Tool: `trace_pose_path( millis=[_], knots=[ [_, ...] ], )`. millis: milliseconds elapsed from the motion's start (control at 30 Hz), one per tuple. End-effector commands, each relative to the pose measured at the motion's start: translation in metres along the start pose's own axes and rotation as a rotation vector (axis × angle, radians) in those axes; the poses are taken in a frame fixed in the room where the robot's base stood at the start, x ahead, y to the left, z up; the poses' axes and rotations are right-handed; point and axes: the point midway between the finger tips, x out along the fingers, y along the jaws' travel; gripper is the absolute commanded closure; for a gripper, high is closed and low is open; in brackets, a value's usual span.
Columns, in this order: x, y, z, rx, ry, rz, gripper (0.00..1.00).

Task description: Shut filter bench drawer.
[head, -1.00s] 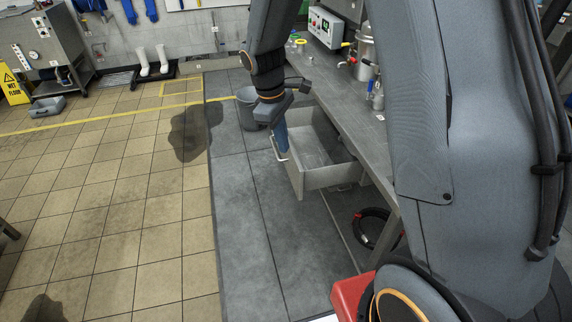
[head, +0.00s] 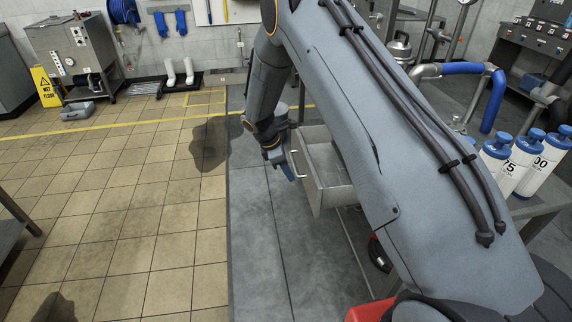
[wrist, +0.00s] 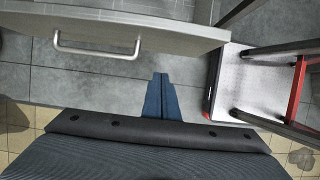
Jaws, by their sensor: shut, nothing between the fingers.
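The filter bench drawer (head: 328,192) is grey metal and stands pulled out from under the bench, its inside partly showing. My arm hides much of the bench and the drawer's right part. The drawer's bar handle (head: 295,165) is on its front face. In the wrist view the drawer front (wrist: 180,32) crosses the top, with the handle (wrist: 97,51) at upper left. My gripper (head: 290,177) has blue fingers, shut and empty, out in front of the drawer. In the wrist view the fingertips (wrist: 160,76) sit below and right of the handle, with floor visible between.
Open tiled floor (head: 130,215) lies to the left, and grey floor (head: 255,250) runs before the bench. A yellow wet-floor sign (head: 44,88) stands far left. White bottles with blue caps (head: 518,165) stand at right.

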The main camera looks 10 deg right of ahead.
Motion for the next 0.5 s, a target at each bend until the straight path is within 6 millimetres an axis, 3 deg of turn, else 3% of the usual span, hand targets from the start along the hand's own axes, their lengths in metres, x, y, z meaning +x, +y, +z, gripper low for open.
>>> trace_pose_path(
  millis=[200,300,500],
  knots=[
    [0.038,-0.002,0.002,0.002,0.0,-0.003,1.0],
    [0.041,-0.001,0.019,0.003,0.0,-0.001,1.0],
    [0.048,-0.001,0.035,0.002,0.0,-0.001,1.0]
  ],
)
